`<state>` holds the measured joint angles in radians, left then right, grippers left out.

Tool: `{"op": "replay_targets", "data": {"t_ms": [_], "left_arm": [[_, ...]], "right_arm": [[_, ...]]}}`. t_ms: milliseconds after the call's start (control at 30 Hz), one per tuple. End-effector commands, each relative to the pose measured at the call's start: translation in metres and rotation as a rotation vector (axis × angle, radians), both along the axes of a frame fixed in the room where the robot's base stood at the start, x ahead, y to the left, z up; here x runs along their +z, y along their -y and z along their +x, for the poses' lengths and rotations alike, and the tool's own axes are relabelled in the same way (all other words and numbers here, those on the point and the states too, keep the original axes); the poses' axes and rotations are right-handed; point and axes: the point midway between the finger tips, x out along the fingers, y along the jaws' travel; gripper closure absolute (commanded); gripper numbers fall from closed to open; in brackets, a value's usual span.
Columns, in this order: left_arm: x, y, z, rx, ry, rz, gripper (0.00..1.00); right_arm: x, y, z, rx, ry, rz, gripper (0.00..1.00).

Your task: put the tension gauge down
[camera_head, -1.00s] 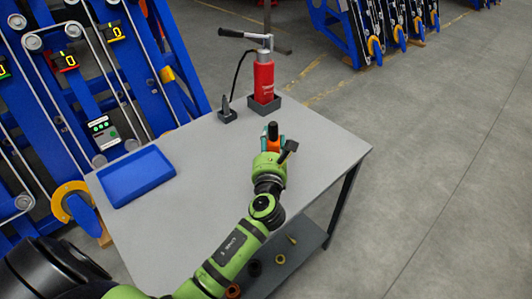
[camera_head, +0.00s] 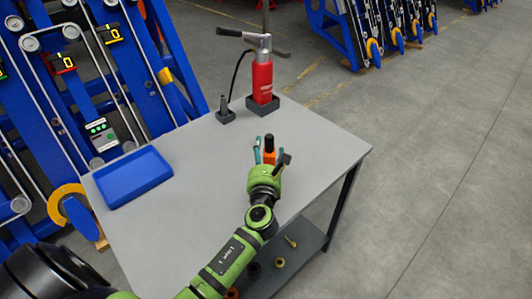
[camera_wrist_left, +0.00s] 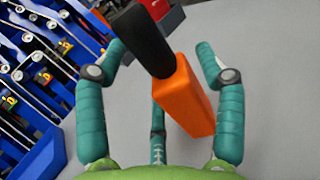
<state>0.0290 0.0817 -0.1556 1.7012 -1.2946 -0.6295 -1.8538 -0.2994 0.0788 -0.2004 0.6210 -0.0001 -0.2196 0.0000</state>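The tension gauge, an orange block with a black grip on top (camera_head: 270,157), is upright on or just above the grey table, right of its middle. In the left wrist view its orange body (camera_wrist_left: 186,98) and black grip are tilted in the picture. My left gripper (camera_head: 263,156) is around the gauge from the near side. In the wrist view its teal fingers (camera_wrist_left: 158,75) are spread wide, with gaps between them and the orange body. The gauge's underside is hard to make out. My right gripper does not show.
The grey table (camera_head: 190,222) has a blue tray (camera_head: 132,178) at its left. A red hand pump (camera_head: 263,82) in a dark holder and a small dark holder (camera_head: 225,112) stand at the back. The table's middle is clear. Blue racks stand behind left.

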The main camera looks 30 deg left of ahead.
Motion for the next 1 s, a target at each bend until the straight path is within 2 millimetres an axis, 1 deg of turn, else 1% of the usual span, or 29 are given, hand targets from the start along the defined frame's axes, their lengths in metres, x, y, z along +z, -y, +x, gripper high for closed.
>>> {"op": "replay_targets", "data": {"t_ms": [167,267,367,467,700,800,900,1000], "left_arm": [[0.000,0.000,0.000,0.000,0.000,0.001,0.30],[0.004,0.000,0.000,0.000,0.001,0.000,0.30],[0.001,0.005,-0.009,-0.002,0.000,0.000,0.30],[0.000,0.013,-0.025,-0.003,-0.002,0.000,0.30],[-0.001,0.035,-0.072,-0.001,-0.001,-0.002,0.30],[-0.001,0.042,-0.088,-0.001,-0.001,-0.002,0.30],[-0.001,0.048,-0.099,-0.001,-0.001,0.000,0.30],[0.000,0.051,-0.106,0.000,0.000,0.001,0.30]], "right_arm": [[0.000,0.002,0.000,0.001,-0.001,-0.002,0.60],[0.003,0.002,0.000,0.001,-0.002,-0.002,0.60],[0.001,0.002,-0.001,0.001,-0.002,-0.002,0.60],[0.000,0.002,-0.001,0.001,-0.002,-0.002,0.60],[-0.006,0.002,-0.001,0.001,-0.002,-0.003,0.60],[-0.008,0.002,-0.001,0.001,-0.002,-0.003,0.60],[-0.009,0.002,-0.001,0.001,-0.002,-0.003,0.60],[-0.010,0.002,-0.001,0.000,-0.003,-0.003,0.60]]}}
